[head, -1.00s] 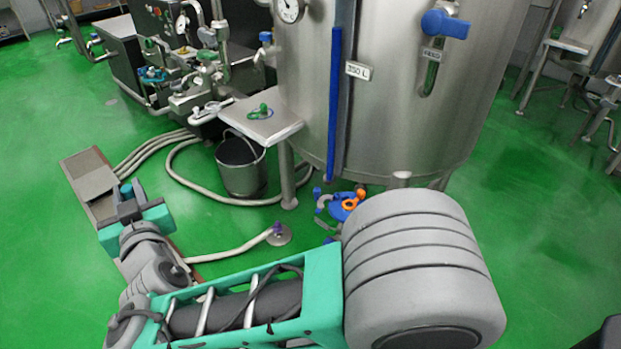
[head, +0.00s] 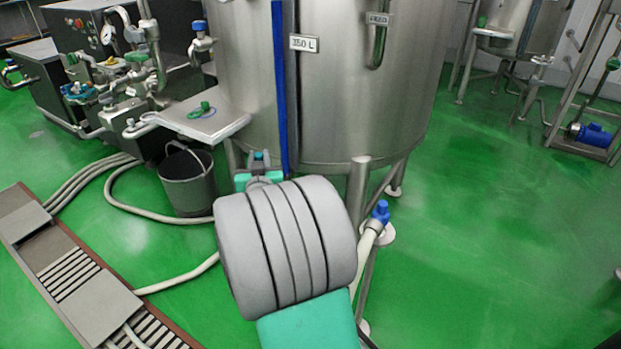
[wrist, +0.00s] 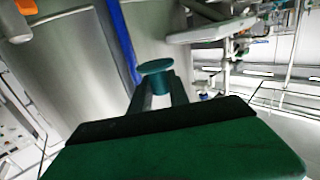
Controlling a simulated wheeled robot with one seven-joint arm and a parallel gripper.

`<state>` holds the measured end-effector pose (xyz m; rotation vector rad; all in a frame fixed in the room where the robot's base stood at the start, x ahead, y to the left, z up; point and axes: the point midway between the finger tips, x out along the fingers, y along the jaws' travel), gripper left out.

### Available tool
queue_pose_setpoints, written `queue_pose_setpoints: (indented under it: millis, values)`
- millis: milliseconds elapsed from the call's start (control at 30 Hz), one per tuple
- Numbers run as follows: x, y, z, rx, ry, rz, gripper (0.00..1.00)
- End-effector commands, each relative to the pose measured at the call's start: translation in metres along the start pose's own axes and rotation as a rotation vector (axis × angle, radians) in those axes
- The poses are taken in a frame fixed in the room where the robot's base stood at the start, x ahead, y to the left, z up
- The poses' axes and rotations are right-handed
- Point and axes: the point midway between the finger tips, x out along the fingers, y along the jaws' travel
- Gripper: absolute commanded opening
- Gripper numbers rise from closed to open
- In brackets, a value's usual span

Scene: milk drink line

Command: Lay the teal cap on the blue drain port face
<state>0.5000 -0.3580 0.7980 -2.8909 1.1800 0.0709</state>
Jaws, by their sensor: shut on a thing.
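The teal cap (wrist: 155,66) is a small round piece with a wide flat top, held between the two dark fingers of my gripper (wrist: 159,90) in the wrist view. My gripper is shut on it, with the flat top facing away from the palm. In the head view my gripper (head: 258,163) is small, beyond my grey arm joint and in front of the tank's lower wall. My arm covers part of the floor under the tank.
The steel tank (head: 350,105) with a blue vertical strip (head: 280,80) stands ahead. A side shelf (head: 205,122) with a green fitting, a bucket (head: 186,180) and hoses are at left. A blue-topped fitting (head: 380,211) stands right of my arm.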

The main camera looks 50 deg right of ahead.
Motion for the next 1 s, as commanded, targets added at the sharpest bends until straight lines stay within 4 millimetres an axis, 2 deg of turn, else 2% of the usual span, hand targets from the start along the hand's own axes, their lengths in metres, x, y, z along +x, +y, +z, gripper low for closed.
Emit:
queue_pose_setpoints:
  millis: [33,100,200,300,400,567,1000]
  values:
    - [0.010,0.036,0.021,0.004,0.000,0.050,0.00]
    - [0.018,0.073,0.032,0.005,0.000,0.096,0.00]
    - [0.024,0.112,0.042,0.008,0.000,0.145,0.00]
    - [0.025,0.134,0.046,0.009,0.001,0.172,0.00]
    - [0.025,0.141,0.048,0.008,0.001,0.180,0.00]
    - [0.026,0.141,0.056,0.008,0.000,0.180,0.00]
    - [0.028,0.140,0.106,0.009,-0.001,0.179,0.00]
